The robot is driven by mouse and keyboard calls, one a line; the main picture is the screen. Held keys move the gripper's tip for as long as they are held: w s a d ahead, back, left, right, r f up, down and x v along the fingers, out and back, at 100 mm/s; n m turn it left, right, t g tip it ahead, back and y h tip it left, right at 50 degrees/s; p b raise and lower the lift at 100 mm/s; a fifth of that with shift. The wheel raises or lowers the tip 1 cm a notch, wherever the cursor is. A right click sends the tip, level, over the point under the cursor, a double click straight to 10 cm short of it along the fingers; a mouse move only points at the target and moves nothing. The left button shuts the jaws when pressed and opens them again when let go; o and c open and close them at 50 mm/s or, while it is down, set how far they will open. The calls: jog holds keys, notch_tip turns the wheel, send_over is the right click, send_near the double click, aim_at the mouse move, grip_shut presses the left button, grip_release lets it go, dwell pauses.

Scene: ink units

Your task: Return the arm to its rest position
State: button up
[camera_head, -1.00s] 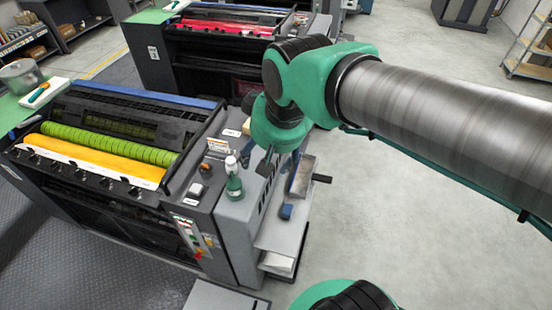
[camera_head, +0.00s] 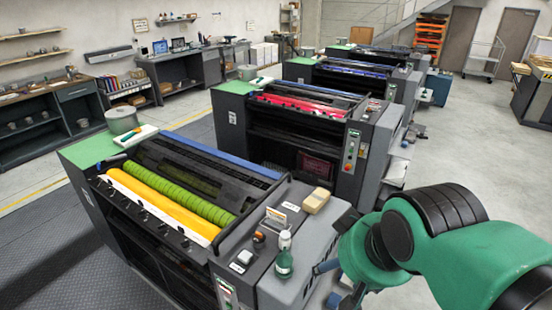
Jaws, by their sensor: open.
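My green and black arm (camera_head: 445,240) reaches in from the lower right. My gripper (camera_head: 345,262), at its end, is small, dark and partly hidden by the arm's own joints. It is beside the right end of the nearest press, with its jaws open, and nothing shows held in it. The nearest press (camera_head: 265,240) has a green roller (camera_head: 180,190) and a yellow roller (camera_head: 160,205). A green bottle with a white top (camera_head: 284,256) stands upright on the press's right end, left of my gripper and apart from it.
A beige block (camera_head: 316,200) lies on the same press end, close to my arm. A second press with a red roller (camera_head: 310,107) stands behind, and more presses beyond. Workbenches (camera_head: 180,75) line the back wall. Open floor (camera_head: 460,140) lies at the right.

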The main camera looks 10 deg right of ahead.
notch_tip(320, 180, down, 14)
jog(key=b, duration=1.3)
jog(key=shift+b, duration=0.3)
